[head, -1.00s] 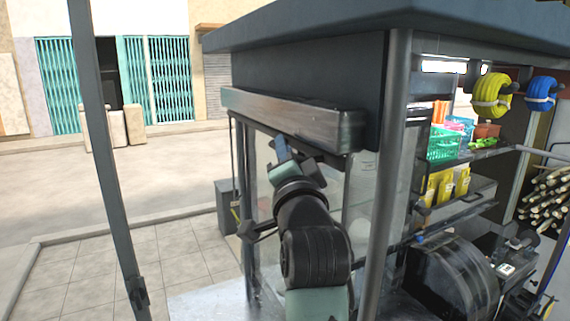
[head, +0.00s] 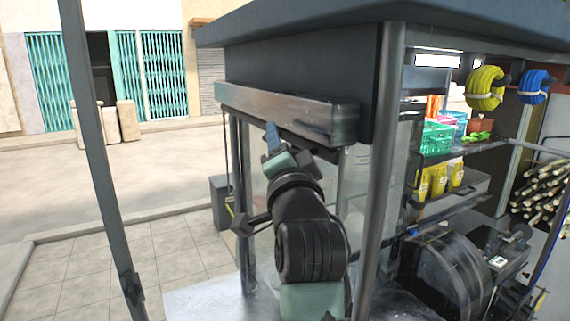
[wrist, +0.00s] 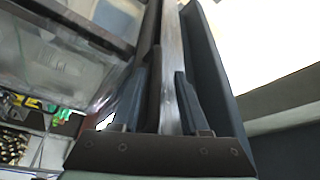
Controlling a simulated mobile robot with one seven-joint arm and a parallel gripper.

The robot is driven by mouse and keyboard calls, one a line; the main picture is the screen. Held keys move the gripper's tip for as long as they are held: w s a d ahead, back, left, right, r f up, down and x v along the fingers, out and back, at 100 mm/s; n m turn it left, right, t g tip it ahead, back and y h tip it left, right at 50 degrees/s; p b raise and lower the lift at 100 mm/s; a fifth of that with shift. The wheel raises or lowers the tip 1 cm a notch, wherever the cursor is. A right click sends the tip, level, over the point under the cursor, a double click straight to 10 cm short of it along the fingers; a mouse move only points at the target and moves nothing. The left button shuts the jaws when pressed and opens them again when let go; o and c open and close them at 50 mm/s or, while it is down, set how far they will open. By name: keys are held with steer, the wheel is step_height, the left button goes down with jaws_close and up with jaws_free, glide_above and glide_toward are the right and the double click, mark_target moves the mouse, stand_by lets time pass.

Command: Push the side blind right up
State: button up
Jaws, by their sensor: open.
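The side blind (head: 280,108) shows as a long, weathered metal bar high on the stall's side, just under the roof. My gripper (head: 274,142) is at the bar's lower edge, around its middle, pointing up. In the wrist view, the open gripper (wrist: 158,95) has one finger on each side of a dark strip and the metal bar (wrist: 172,60), which run up between them. I cannot tell whether the fingers touch it. The far ends of the fingers are partly hidden behind the bar in the head view.
A grey corner post (head: 382,150) stands right of my arm, and a thin dark post (head: 98,150) stands at left. The roof (head: 300,22) overhangs the bar. Shelves with green baskets (head: 437,138) are inside at right.

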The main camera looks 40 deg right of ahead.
steer(key=b+v, duration=0.6)
steer(key=v, duration=0.6)
steer(key=shift+s+a, duration=0.1)
steer(key=s+a+r+n+t+y+b, duration=0.1)
steer(key=a+r+n+t+y+b, duration=0.1)
steer(key=a+n+t+y, duration=0.3)
steer(key=s+a+r+n+t+y+b, duration=0.2)
steer(key=a+n, duration=1.1)
steer(key=a, duration=1)
steer(key=r+t+y+b, duration=0.1)
steer(key=t+y+b, duration=0.1)
steer(key=t+y, duration=0.1)
steer(key=shift+s+a+r+y, duration=0.15)
steer(key=shift+s+a+y, duration=0.15)
steer(key=shift+y, duration=0.3)
